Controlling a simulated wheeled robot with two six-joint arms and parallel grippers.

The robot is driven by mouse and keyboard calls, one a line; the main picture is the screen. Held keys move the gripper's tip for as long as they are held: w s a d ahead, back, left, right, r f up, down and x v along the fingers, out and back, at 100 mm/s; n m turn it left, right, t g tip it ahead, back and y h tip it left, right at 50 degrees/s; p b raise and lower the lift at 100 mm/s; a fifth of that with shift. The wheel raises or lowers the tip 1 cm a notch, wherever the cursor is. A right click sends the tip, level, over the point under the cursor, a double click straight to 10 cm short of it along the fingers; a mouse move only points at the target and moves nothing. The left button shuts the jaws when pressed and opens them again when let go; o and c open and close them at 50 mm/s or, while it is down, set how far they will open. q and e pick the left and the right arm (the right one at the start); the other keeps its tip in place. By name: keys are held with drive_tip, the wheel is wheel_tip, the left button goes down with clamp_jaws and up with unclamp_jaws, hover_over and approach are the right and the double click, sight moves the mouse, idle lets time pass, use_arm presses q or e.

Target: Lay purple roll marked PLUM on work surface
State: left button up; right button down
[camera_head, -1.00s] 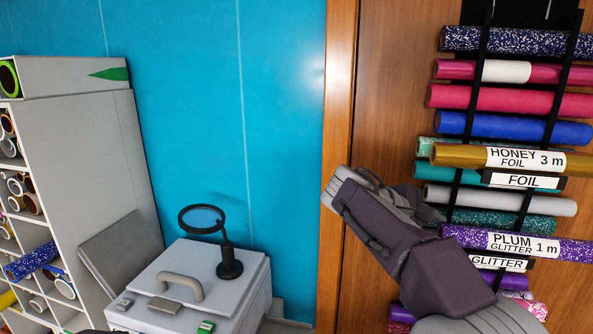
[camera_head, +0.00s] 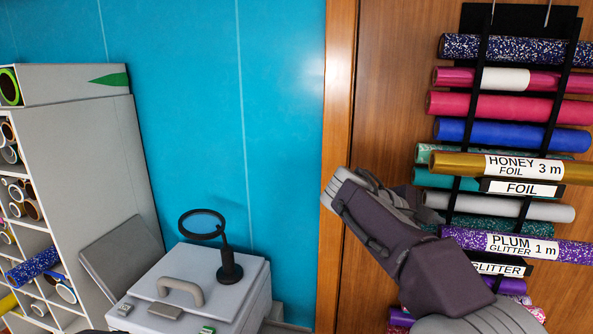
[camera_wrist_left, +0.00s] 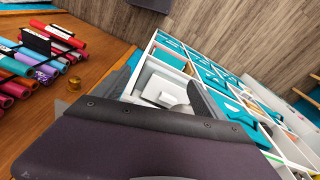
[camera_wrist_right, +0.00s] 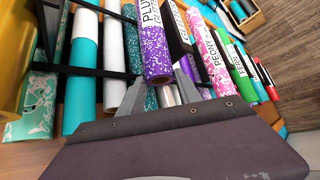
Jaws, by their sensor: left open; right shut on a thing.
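The purple glitter roll marked PLUM (camera_head: 490,242) lies level at the front of the black wall rack, above the GLITTER tag, and shows end-on in the right wrist view (camera_wrist_right: 155,45). My right gripper (camera_wrist_right: 158,92) is shut on its near end, one grey finger on each side. In the head view my right arm hides most of that grip. My left gripper (camera_wrist_left: 132,92) is open and empty, seen only in its own wrist view. I cannot make out the work surface for certain.
The black rack (camera_head: 480,104) holds several other rolls close above and below, including a gold HONEY roll (camera_head: 455,164). A grey case (camera_head: 243,300) with a round magnifier (camera_head: 229,266) stands left of my right arm. White shelving (camera_head: 85,150) is at far left.

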drive_tip(key=shift+r+p, duration=0.5)
drive_tip(key=shift+r, duration=0.35)
drive_tip(key=shift+s, duration=0.1)
drive_tip(key=shift+f, duration=0.1)
drive_tip(key=shift+s+a+f+b, duration=0.15)
drive_tip(key=shift+s+a+b, duration=0.05)
drive_tip(key=shift+s+b, duration=0.45)
drive_tip(key=s+a+b, duration=0.2)
drive_tip(key=s+b, duration=0.1)
drive_tip(key=s, duration=0.7)
drive_tip(key=shift+s+a+r+b, duration=0.2)
drive_tip(key=shift+b, duration=0.1)
